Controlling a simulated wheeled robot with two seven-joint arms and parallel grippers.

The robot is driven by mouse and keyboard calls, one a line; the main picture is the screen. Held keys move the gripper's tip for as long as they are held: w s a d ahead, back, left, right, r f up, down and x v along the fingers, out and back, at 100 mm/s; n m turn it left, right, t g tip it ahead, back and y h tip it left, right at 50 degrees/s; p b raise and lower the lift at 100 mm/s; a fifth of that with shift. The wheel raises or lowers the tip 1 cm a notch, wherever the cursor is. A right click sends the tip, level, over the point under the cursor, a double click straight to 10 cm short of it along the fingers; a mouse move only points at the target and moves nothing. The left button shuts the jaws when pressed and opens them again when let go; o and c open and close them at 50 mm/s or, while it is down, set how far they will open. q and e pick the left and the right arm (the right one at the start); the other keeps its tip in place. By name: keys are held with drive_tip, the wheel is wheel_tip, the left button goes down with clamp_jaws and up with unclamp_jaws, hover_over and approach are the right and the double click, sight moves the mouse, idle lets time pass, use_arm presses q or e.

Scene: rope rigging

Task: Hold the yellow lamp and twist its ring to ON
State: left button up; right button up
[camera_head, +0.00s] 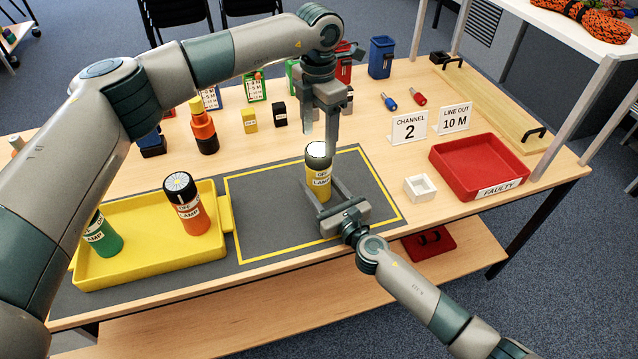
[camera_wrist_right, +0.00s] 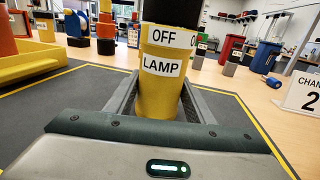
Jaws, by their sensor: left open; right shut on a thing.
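The yellow lamp (camera_head: 319,184) stands upright on the grey mat (camera_head: 270,215), inside the yellow outline. Its labels read OFF and LAMP in the right wrist view (camera_wrist_right: 160,95). My right gripper (camera_head: 324,193) is low on the lamp's body, with one finger on each side, shut on it. My left gripper (camera_head: 322,138) points down from above, its fingers apart around or just over the lamp's top. In the head view the lamp's pale top shows below the left gripper. I cannot tell whether the left fingers touch the ring.
A yellow tray (camera_head: 150,267) at left holds an orange lamp (camera_head: 187,205) and a green lamp (camera_head: 101,235). A red FAULTY tray (camera_head: 477,165) and a small white box (camera_head: 419,188) stand at right.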

sight(325, 191)
use_arm(q)
drive_tip(key=shift+r, duration=1.15)
use_arm(e)
drive_tip(key=o, duration=1.3)
drive_tip(key=shift+c, duration=0.2)
drive_tip(key=shift+s+d, duration=0.1)
use_arm(q)
drive_tip(key=shift+r+p, duration=0.45)
use_arm(e)
drive_tip(key=shift+v, duration=4.35)
